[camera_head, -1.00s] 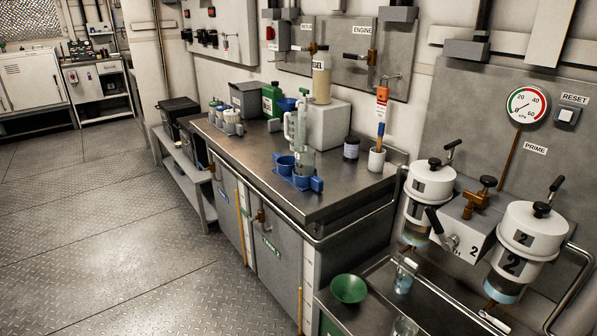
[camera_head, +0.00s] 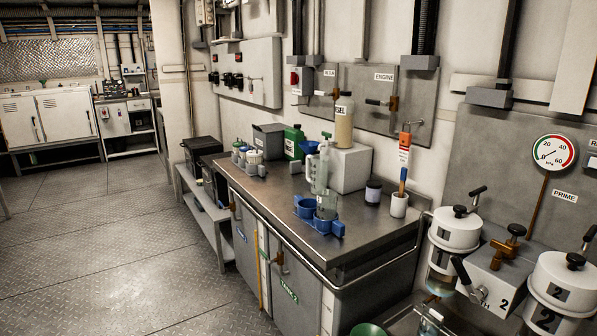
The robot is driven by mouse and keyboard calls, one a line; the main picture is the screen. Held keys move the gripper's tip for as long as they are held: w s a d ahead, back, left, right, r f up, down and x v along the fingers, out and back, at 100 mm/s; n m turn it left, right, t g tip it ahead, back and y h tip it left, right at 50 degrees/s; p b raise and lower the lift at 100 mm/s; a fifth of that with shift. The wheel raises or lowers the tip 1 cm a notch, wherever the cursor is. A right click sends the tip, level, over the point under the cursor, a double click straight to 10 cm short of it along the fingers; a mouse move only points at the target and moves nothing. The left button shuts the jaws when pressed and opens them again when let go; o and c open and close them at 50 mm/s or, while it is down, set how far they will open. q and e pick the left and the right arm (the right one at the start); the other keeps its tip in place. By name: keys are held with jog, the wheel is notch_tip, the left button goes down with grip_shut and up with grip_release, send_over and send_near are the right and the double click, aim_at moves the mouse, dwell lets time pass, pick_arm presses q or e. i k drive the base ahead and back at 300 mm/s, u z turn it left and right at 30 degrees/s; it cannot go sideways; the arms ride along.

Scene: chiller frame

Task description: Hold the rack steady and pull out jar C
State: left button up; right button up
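A small rack (camera_head: 247,169) stands on the left part of the metal workbench (camera_head: 292,205). A few small jars (camera_head: 254,157) with coloured or white tops stand in it. They are small in the picture, and I cannot read any letter on them, so I cannot tell which is jar C. Neither of my grippers is in view.
A blue stand (camera_head: 337,229) with a clear jug is near the bench's front edge. A green can (camera_head: 293,142), a white block (camera_head: 350,169) with a bottle, and a white cup (camera_head: 399,204) are behind. Filter housings are at right; open floor (camera_head: 110,240) is left.

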aim_at(326, 199)
jog(key=u, duration=1.2)
jog(key=i, duration=2.85)
jog(key=z, duration=2.9)
